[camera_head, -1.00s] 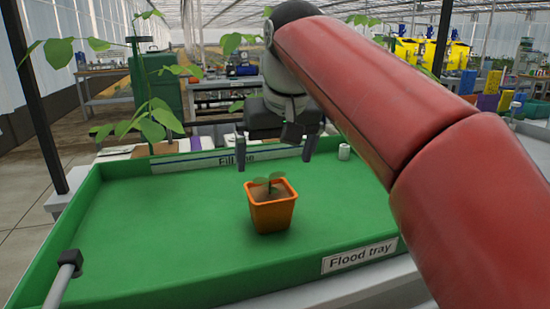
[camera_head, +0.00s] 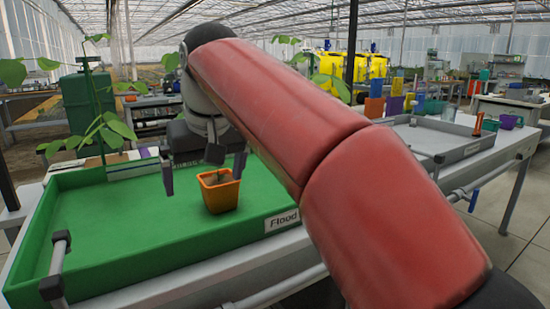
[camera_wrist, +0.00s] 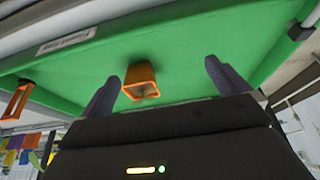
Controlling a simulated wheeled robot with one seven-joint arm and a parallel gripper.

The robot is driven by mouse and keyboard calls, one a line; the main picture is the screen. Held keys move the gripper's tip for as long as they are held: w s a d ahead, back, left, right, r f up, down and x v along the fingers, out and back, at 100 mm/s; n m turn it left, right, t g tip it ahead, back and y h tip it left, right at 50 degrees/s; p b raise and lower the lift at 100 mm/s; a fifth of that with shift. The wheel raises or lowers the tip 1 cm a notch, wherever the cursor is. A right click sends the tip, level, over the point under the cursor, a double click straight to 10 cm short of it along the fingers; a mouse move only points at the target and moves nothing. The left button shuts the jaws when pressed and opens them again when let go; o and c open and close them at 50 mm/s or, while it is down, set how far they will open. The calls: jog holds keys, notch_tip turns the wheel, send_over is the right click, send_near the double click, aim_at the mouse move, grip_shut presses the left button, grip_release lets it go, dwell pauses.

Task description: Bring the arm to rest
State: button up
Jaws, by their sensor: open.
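My gripper (camera_head: 204,172) is open and empty, its two fingers pointing down over the green flood tray (camera_head: 110,215). An orange pot (camera_head: 219,193) stands upright on the tray floor, in front of and slightly right of the gripper in the head view. Brown soil shows in it; the seedling's leaves cannot be made out now. In the wrist view the pot (camera_wrist: 141,80) lies beyond the space between the open fingers (camera_wrist: 163,78), nearer the left one, apart from both. My red arm crosses the head view from lower right to upper left, outstretched.
A grey tray (camera_head: 432,142) stands on the bench to the right, with coloured containers near it. A metal pipe with black fittings (camera_head: 60,245) runs at the tray's left front. Tall leafy plants (camera_head: 95,110) stand behind the tray. The tray floor left of the pot is clear.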

jog(key=s+d+f+m, duration=0.1)
jog(key=s+d+f, duration=0.25)
jog(key=d, duration=0.35)
jog(key=s+d+f+m+t+h, duration=0.1)
jog(key=s+d+f+m, duration=0.1)
jog(key=d+f, duration=0.45)
jog(key=s+d+f+m, duration=0.1)
jog(key=s+d+f, duration=0.15)
jog(key=d, duration=0.55)
jog(key=s+d+f+m, duration=0.1)
jog(key=s+d+f, duration=0.1)
jog(key=s+f, duration=0.2)
jog(key=s+d+f+m+h, duration=0.1)
jog(key=s+d+f, duration=0.2)
jog(key=s+f, duration=0.2)
notch_tip(320, 180, down, 2)
jog(key=shift+d+t, duration=0.3)
jog(key=shift+d, duration=0.05)
jog(key=shift+w, duration=0.1)
